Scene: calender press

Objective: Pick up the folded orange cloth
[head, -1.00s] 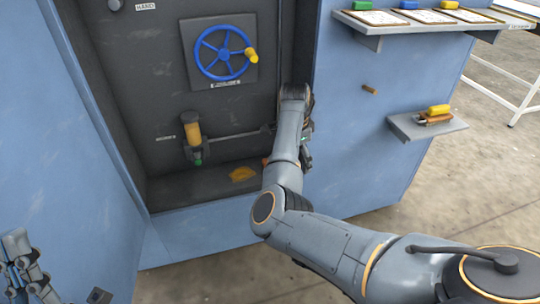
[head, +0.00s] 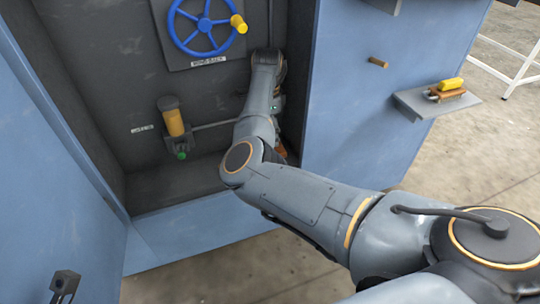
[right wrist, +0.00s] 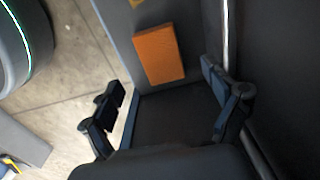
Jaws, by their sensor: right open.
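In the head view only a small orange patch (head: 281,150) shows beside my right arm, which hides the rest. My right gripper (right wrist: 168,100) is open and empty, its two fingers spread wide with the cloth ahead of the gap.
A blue handwheel (head: 206,27) with a yellow knob is on the recess's back wall. An orange-yellow cylinder (head: 174,121) is mounted below it. Blue panels flank the recess. A small grey shelf (head: 440,104) with a yellow-topped item juts out at the right, near a peg (head: 379,62).

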